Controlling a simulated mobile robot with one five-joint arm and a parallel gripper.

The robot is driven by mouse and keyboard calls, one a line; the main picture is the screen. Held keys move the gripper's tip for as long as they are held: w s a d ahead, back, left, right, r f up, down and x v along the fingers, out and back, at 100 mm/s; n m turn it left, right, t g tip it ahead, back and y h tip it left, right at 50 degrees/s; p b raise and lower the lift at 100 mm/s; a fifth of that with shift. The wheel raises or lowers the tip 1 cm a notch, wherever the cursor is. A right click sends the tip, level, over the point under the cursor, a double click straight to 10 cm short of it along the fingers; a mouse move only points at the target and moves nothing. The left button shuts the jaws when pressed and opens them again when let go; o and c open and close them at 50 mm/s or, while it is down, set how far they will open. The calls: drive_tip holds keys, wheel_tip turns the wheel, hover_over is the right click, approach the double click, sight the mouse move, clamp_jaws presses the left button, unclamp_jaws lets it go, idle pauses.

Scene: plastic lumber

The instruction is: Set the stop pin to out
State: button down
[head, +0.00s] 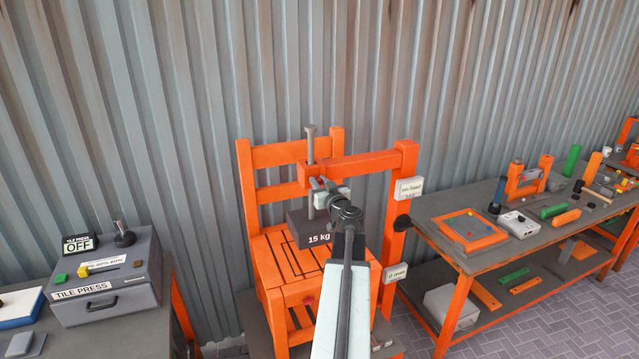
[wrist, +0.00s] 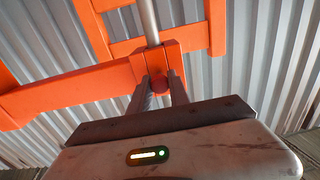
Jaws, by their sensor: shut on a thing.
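My gripper (head: 322,187) is at the orange test frame, in front of the block at the free end of its horizontal arm (head: 365,163). In the wrist view its two fingers (wrist: 158,92) are shut on a small round red knob, which I take to be the stop pin (wrist: 158,85). The knob sits against the orange block (wrist: 162,60) that the grey vertical rod (wrist: 148,22) passes through. The pin's shaft is hidden. In the head view my gripper covers the knob. A dark 15 kg weight (head: 309,230) hangs on the rod above the orange chair's seat.
The orange slatted chair (head: 290,154) stands behind and below my gripper. The frame's post (head: 399,215) carries white labels to the right. A grey tile press (head: 107,277) is on the left bench. A workbench (head: 450,212) with tools and parts stands right.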

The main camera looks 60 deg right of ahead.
sight(320, 183)
drive_tip(key=v, duration=0.3)
drive_tip(key=shift+s+a, duration=0.15)
drive_tip(key=shift+s, duration=0.1)
drive_tip(key=c, duration=1.2)
unclamp_jaws()
drive_tip(key=shift+c, duration=0.2)
